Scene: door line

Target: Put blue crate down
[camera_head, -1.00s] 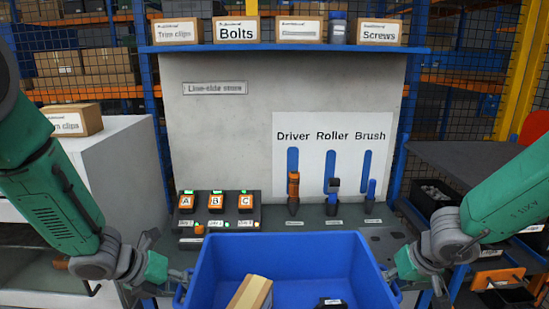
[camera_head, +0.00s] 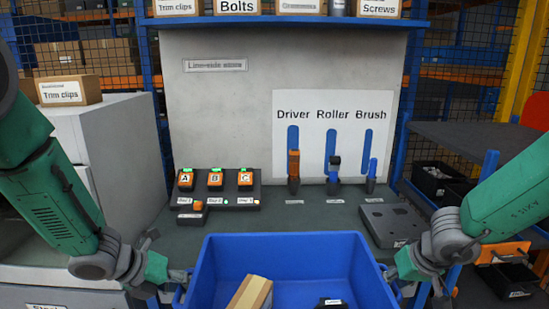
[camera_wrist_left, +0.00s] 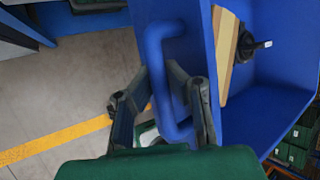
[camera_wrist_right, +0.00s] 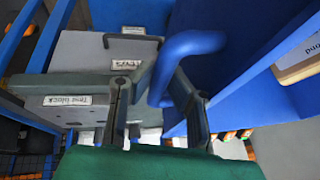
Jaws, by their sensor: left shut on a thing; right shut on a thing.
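The blue crate (camera_head: 287,247) is in the lower middle of the head view, held between my two grippers in front of the workbench (camera_head: 330,213). A cardboard box (camera_head: 250,294) and a small dark item (camera_head: 331,303) lie inside it. My left gripper (camera_head: 181,283) is shut on the crate's left handle, a blue loop that shows in the left wrist view (camera_wrist_left: 158,80). My right gripper (camera_head: 392,278) is shut on the right handle, which shows in the right wrist view (camera_wrist_right: 190,42). The crate's underside is hidden, so I cannot tell what is beneath it.
On the bench stand chargers A, B and C (camera_head: 216,190), a driver (camera_head: 293,172), a roller (camera_head: 333,176) and a brush (camera_head: 371,177). A grey block (camera_head: 392,222) lies at the bench's right. A white cabinet (camera_head: 105,140) stands left, a dark shelf cart (camera_head: 470,150) right.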

